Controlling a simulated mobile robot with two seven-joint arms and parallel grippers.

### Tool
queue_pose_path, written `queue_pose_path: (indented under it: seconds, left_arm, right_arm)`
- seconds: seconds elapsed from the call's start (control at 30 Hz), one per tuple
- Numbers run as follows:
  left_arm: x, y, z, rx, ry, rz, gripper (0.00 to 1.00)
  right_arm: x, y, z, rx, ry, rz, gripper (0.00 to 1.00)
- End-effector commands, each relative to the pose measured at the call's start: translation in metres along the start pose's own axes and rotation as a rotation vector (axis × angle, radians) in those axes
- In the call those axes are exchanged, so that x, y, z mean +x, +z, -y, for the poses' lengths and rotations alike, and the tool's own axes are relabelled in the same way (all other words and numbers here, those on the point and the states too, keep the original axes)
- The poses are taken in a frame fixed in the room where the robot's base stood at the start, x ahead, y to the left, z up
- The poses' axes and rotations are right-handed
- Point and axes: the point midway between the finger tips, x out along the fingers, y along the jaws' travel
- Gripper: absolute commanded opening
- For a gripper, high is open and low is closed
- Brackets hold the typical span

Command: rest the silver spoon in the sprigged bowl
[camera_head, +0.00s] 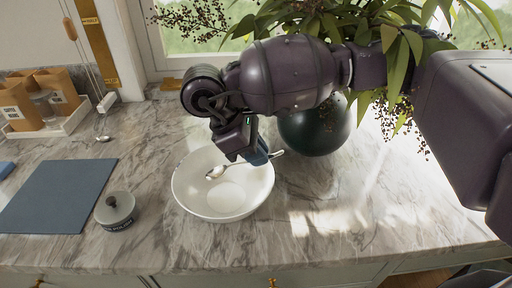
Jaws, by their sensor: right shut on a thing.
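A white bowl (222,207) stands on the marble counter; no sprig pattern can be made out at this size. The silver spoon (216,172) is over the bowl, with its head above the inside toward the left and its handle running right past the rim. My right gripper (256,157) comes down from above at the bowl's back right and is shut on the spoon's handle. The fingertips are partly hidden by the gripper body. I cannot tell whether the spoon touches the bowl. My left gripper is not in view.
A dark round vase (316,128) with a leafy plant stands close behind the bowl on the right. A white tray (48,128) holds packets at the back left. The counter's front right is clear.

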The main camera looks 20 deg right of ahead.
Motion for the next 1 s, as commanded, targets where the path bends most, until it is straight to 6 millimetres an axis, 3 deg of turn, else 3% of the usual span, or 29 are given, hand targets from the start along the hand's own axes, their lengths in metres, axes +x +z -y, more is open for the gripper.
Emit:
queue_pose_path:
  seconds: [0.1, 0.37, 0.63, 1.0]
  left_arm:
    - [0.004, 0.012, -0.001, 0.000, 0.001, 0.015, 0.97]
    - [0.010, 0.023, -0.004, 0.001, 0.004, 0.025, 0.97]
    - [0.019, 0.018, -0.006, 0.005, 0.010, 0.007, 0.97]
    - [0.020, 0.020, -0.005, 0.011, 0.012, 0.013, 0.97]
  right_arm:
    - [0.012, -0.008, 0.001, -0.003, -0.003, 0.001, 0.00]
    - [0.030, -0.018, 0.002, -0.002, -0.004, 0.002, 0.00]
    - [0.043, -0.026, 0.004, 0.000, -0.003, 0.001, 0.00]
    - [0.046, -0.028, 0.004, 0.001, 0.000, 0.000, 0.00]
